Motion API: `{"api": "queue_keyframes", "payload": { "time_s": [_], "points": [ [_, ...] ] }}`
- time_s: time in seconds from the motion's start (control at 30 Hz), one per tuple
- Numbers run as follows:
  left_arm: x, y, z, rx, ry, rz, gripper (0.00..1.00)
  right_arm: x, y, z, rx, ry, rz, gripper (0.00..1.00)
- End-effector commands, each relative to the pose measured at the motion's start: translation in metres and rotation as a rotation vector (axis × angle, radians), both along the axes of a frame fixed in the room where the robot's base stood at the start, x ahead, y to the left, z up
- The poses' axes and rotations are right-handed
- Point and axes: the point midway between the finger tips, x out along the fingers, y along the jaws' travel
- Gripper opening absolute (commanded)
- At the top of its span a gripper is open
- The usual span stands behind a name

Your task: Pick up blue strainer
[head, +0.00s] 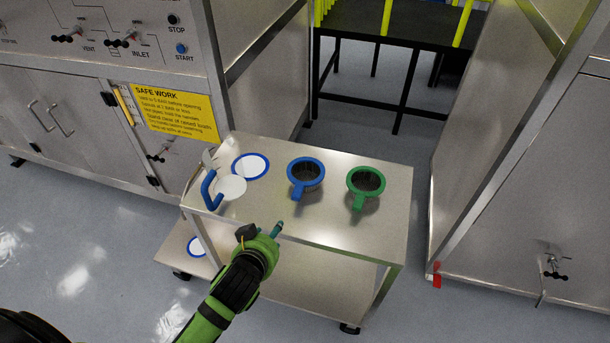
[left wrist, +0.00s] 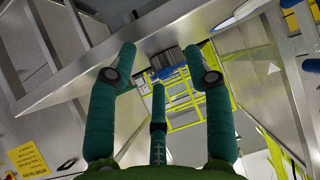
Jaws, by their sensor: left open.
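The blue strainer (head: 306,172) sits on the top of the metal cart (head: 330,224), its short handle pointing toward the front left. My left gripper (head: 272,232) is open and empty at the cart's front edge, in front and to the left of the strainer, apart from it. In the left wrist view the teal fingers (left wrist: 160,85) are spread. Beyond them shows a dark round body (left wrist: 167,60) with some blue by it, probably the blue strainer. My right gripper is not in view.
A green strainer (head: 366,182) stands right of the blue one. A blue-rimmed white disc (head: 250,166) and a blue-handled item (head: 209,190) by a white disc are to the left. Another disc (head: 196,246) lies on the lower shelf. Steel cabinets stand on both sides.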

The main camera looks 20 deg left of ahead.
Motion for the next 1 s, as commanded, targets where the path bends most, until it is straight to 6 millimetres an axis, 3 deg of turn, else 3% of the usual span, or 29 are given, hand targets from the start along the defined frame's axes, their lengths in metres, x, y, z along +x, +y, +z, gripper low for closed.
{"api": "queue_keyframes", "payload": {
  "time_s": [0.1, 0.3, 1.0],
  "points": [
    [0.03, -0.009, 0.015, -0.016, -0.125, -0.019, 0.51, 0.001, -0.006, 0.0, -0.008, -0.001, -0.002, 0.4],
    [0.058, -0.022, 0.03, -0.045, -0.246, -0.057, 0.51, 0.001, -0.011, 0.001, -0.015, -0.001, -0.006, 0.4],
    [0.12, -0.026, 0.002, -0.049, -0.25, -0.059, 0.51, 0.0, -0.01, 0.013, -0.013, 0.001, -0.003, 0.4]
  ]
}}
